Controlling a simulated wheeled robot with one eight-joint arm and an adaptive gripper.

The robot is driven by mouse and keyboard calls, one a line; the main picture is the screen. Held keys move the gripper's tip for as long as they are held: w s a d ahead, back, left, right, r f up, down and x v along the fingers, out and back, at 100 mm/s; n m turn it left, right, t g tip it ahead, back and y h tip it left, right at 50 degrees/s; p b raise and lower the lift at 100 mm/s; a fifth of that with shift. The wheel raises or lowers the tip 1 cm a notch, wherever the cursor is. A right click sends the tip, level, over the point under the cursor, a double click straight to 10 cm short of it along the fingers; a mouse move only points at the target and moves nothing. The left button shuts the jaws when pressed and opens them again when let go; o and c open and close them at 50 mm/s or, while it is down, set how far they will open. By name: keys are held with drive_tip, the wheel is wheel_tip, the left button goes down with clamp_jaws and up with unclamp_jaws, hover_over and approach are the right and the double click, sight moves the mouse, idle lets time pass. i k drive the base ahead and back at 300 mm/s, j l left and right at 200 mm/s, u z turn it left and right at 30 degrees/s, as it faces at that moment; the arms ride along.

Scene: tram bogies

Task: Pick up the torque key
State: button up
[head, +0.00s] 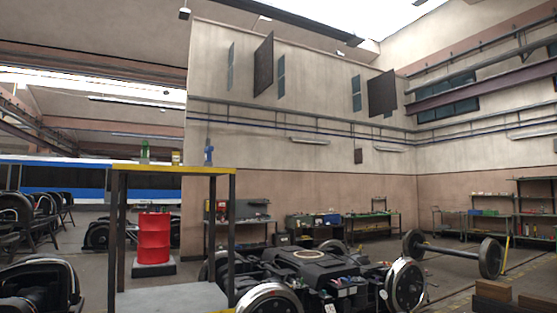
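I cannot make out a torque key for certain in the head view. Three small things stand on top of a tall yellow-edged rack (180,169): a green bottle-like item (145,152), a yellow can-like item (176,158) and a blue upright item (209,155). They are too small to tell in detail. My gripper is not in view.
A red drum (153,238) stands behind the rack. A dark bogie (310,270) with bright wheels fills the floor to the right of the rack. A loose wheelset (455,252) lies farther right, near stacked wooden blocks (505,298). Workbenches (372,222) line the back wall.

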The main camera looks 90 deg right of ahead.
sight(208, 151)
drive_tip(key=z, duration=2.4)
drive_tip(key=i+j+z, duration=0.15)
drive_tip(key=i, duration=0.3)
drive_tip(key=i+j+z, duration=0.15)
drive_tip(key=i, duration=0.3)
